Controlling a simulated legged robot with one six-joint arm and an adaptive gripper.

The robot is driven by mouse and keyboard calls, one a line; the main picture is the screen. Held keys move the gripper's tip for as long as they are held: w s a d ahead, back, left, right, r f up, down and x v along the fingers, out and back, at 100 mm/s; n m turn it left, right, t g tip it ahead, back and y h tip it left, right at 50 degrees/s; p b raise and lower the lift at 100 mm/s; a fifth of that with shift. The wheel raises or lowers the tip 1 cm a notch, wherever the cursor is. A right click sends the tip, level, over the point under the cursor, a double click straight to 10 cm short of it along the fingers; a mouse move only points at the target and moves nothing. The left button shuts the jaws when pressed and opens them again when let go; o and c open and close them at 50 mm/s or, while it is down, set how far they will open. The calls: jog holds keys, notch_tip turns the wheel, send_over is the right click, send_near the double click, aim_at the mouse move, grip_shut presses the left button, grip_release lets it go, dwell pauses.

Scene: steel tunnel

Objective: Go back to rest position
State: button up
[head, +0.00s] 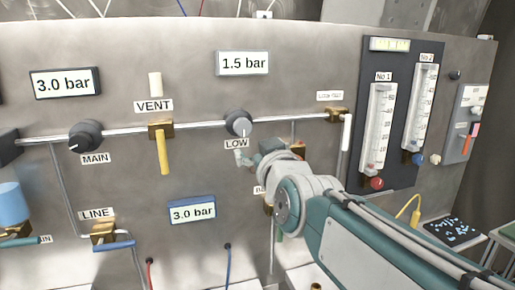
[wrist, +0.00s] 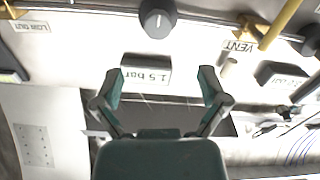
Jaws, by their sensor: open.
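My gripper (wrist: 163,80) is open and empty in the wrist view, its two green fingers spread apart. The panel appears upside down there. The 1.5 bar display (wrist: 146,76) shows between the fingers, with the LOW knob (wrist: 157,18) beyond them. In the head view my arm reaches in from the lower right, and its end is in front of the panel just below and right of the LOW knob (head: 238,123). The fingers are small and partly hidden behind my wrist there. I see no contact with the knob.
Left of my arm are the yellow VENT handle (head: 163,152), the MAIN knob (head: 86,136) and the blue LINE handle (head: 114,246). Two flow tubes (head: 379,128) (head: 420,105) stand to the right. A white handle (head: 346,132) hangs close above my arm.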

jog(key=s+d+f+m+g+h, duration=0.2)
jog(key=s+d+f+g, duration=0.4)
jog(key=s+f, duration=0.5)
jog(key=s+d+f+m+g+h, duration=0.3)
jog(key=s+d+f+g, duration=0.2)
jog(key=s+f, duration=0.6)
notch_tip(320, 180, down, 3)
jog(key=d, duration=0.2)
jog(key=shift+d+g, duration=0.3)
jog(key=shift+g, duration=0.1)
dwell(1.7)
